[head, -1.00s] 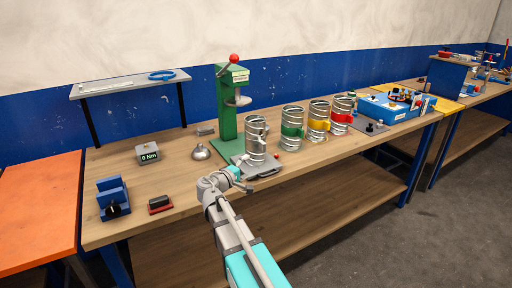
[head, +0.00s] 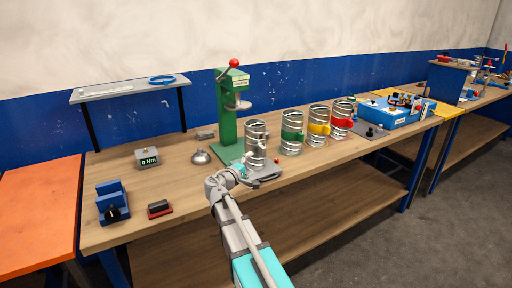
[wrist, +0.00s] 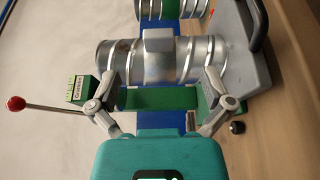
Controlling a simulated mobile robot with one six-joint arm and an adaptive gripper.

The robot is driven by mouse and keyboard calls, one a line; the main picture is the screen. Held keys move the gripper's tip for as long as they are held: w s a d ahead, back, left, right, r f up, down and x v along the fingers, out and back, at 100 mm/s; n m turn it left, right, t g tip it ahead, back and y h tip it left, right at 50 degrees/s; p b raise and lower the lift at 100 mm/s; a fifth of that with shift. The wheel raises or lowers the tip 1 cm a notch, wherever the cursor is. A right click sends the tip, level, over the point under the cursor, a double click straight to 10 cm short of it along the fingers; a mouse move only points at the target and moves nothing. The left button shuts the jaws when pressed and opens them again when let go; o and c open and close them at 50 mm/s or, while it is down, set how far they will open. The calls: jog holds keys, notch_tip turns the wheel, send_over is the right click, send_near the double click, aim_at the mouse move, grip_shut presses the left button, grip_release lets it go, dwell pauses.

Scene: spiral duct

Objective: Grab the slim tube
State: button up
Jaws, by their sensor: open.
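Several upright spiral metal ducts stand in a row on the workbench. The nearest duct (head: 255,131) has a grey band with a grey block (wrist: 158,54); this is likely the slim tube, though its width differs little from the others. My gripper (head: 246,170) is open and empty, close in front of this duct's lower part. In the wrist view the duct (wrist: 118,62) lies across the picture, and the two fingers of my gripper (wrist: 160,80) are spread on either side of the block. I cannot tell whether they touch the duct.
Ducts with green (head: 292,134), yellow (head: 318,128) and red (head: 342,122) bands stand to the right. A green press (head: 227,110) with a red-balled lever stands just behind left. A grey plate (head: 266,175) with a dark handle lies at the duct's foot. The bench front left is partly free.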

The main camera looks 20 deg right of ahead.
aim_at(262, 153)
jog(key=shift+x, duration=2.4)
jog(key=shift+a, duration=0.1)
jog(key=x, duration=0.4)
jog(key=shift+w+r, duration=0.1)
jog(key=shift+w, duration=0.25)
jog(key=shift+w+d, duration=0.15)
jog(key=shift+d, duration=0.3)
grip_shut()
